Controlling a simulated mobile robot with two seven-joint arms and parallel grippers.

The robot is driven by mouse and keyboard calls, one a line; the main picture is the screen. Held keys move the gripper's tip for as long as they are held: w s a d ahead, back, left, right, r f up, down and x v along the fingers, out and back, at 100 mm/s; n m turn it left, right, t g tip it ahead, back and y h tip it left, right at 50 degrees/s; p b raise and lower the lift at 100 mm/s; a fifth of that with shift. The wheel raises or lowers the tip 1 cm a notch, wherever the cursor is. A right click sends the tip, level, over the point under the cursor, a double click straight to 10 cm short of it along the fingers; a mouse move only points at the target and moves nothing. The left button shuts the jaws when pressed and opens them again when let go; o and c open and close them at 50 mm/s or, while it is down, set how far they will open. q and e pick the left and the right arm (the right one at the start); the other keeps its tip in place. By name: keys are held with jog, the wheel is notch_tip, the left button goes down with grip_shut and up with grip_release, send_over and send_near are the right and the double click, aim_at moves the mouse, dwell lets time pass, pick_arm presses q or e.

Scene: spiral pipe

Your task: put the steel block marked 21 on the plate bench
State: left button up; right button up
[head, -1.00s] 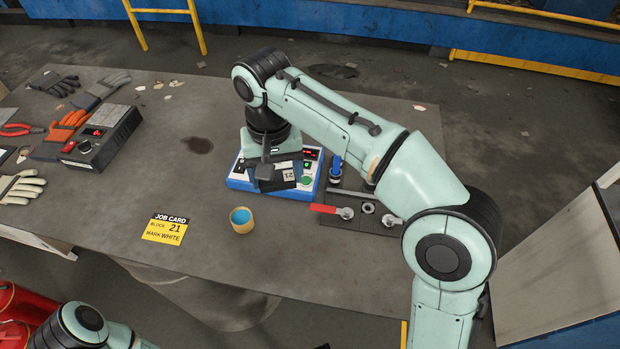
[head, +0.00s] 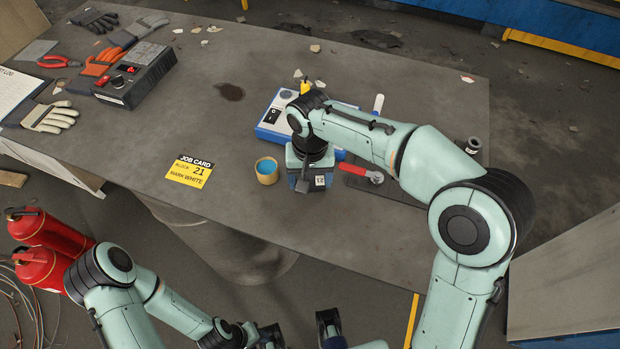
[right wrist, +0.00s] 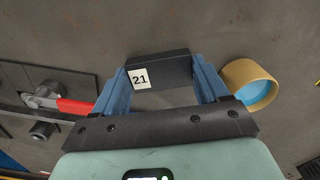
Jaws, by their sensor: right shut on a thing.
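My right gripper (head: 312,184) is shut on the dark steel block, whose white label reads 21; the block shows in the head view (head: 301,186) and between the blue fingers in the right wrist view (right wrist: 170,70). It is beside the yellow cup, on the near side of the blue instrument. I cannot tell whether the block touches the table or hangs just above it. My left gripper (head: 300,335) is partly cut off at the bottom edge, away from the table top. Nothing in view is clearly labelled as the plate bench.
The grey table (head: 230,160) holds a yellow cup with blue inside (head: 267,171), a job card (head: 190,171), a blue instrument (head: 270,128), a red-handled tool (head: 362,172), a dark control box (head: 136,75) and gloves (head: 50,117). Red extinguishers (head: 45,250) stand at lower left.

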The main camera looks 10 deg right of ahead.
jog(key=shift+f, duration=0.3)
jog(key=shift+f, duration=0.1)
jog(key=o, duration=1.4)
notch_tip(320, 180, up, 12)
jog(key=shift+r+p, duration=0.15)
jog(key=shift+p, duration=1)
